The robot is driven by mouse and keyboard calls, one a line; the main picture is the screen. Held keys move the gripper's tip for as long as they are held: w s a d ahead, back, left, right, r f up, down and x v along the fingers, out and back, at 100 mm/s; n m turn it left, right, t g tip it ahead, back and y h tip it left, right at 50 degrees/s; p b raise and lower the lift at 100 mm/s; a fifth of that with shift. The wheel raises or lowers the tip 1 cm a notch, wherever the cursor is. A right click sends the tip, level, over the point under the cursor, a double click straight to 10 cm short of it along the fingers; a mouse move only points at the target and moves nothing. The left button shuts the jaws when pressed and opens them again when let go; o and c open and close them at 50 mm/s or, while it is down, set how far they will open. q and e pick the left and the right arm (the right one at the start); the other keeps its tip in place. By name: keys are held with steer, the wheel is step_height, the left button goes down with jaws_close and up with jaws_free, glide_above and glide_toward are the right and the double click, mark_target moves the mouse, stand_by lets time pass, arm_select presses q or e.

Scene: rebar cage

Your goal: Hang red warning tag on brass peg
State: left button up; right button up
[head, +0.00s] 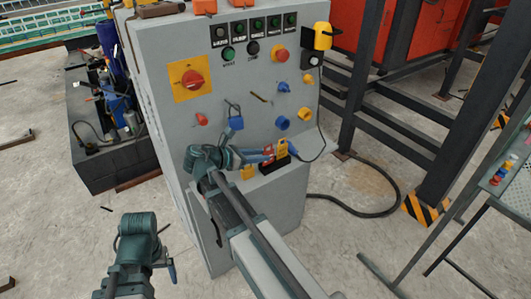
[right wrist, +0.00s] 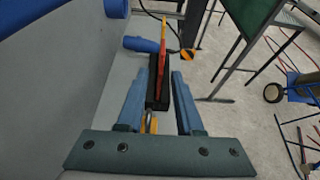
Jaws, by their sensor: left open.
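A red tag (head: 268,150) and a yellow tag (head: 282,149) stand upright in a black holder (head: 272,165) on the cabinet's ledge. In the right wrist view the tags are nearly edge-on, the red one (right wrist: 162,66) in the black holder (right wrist: 153,92). My right gripper (head: 262,156) is open; its fingers (right wrist: 156,82) point at the holder, one on each side, with no visible grip on a tag. A thin brass-coloured peg (head: 260,98) sticks out of the panel above. My left gripper (head: 172,268) is low at the left, away from the cabinet, and open.
A yellow padlock (head: 248,172) is on the ledge beside the holder. A blue padlock (head: 236,122) hangs left of the peg. Red and blue knobs, a rotary switch (head: 192,79) and buttons project from the panel. A dark steel frame (head: 362,80) stands at right.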

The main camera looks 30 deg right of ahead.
steer(key=p+v, duration=0.3)
steer(key=v, duration=0.8)
steer(key=shift+f, duration=0.3)
steer(key=shift+w+a, duration=0.1)
steer(key=shift+a, duration=0.1)
